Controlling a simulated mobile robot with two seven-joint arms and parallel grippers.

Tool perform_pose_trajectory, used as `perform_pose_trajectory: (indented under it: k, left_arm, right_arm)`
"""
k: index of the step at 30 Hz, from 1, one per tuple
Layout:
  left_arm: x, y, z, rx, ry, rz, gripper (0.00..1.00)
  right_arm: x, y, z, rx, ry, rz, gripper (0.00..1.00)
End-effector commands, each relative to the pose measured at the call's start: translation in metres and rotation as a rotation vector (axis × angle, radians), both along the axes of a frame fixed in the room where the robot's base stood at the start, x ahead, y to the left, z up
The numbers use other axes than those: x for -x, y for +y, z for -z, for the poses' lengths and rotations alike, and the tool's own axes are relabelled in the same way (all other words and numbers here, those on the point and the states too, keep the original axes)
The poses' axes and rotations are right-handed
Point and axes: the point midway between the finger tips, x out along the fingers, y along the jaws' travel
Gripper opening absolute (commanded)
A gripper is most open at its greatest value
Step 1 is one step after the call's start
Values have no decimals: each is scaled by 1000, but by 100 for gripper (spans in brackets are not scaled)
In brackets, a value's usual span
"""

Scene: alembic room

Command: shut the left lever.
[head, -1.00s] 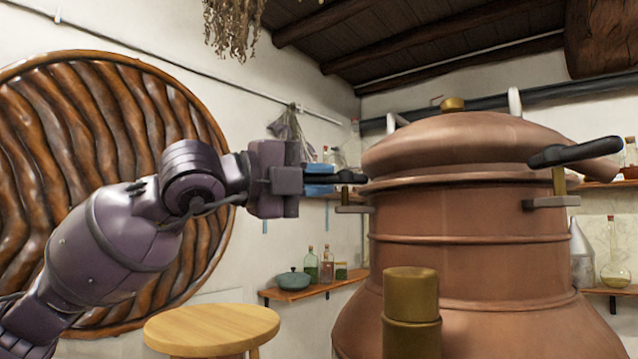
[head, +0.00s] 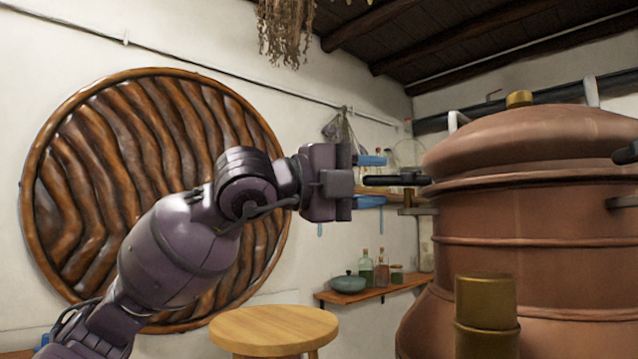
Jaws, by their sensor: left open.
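The large copper still (head: 540,215) stands at the right, with its domed lid (head: 540,140) on top. The left lever (head: 398,180) is a black handle at the lid's left edge; it lies about level and points left, above a small bracket (head: 418,211). My left gripper (head: 372,181) is open, with one blue finger above the lever's outer end and one below it. Gaps show between the fingers and the lever. A second black lever (head: 627,153) is cut off at the right edge. My right gripper is out of view.
A round wooden stool (head: 273,328) stands below my left arm. A brass cylinder (head: 486,315) stands in front of the still. A wall shelf (head: 372,291) with a pot and bottles is behind. A large round carved wooden disc (head: 90,200) is on the left wall.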

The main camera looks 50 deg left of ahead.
Motion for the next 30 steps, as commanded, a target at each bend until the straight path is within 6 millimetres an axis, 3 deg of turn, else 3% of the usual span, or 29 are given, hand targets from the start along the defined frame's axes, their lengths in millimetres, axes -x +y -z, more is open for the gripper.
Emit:
perform_pose_trajectory:
  k: [21, 30]
  left_arm:
    - [75, 31, 6, 0, 0, 0, 42]
    - [86, 36, 7, -1, 0, -1, 42]
  right_arm:
    - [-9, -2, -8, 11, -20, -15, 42]
    - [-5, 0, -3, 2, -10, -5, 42]
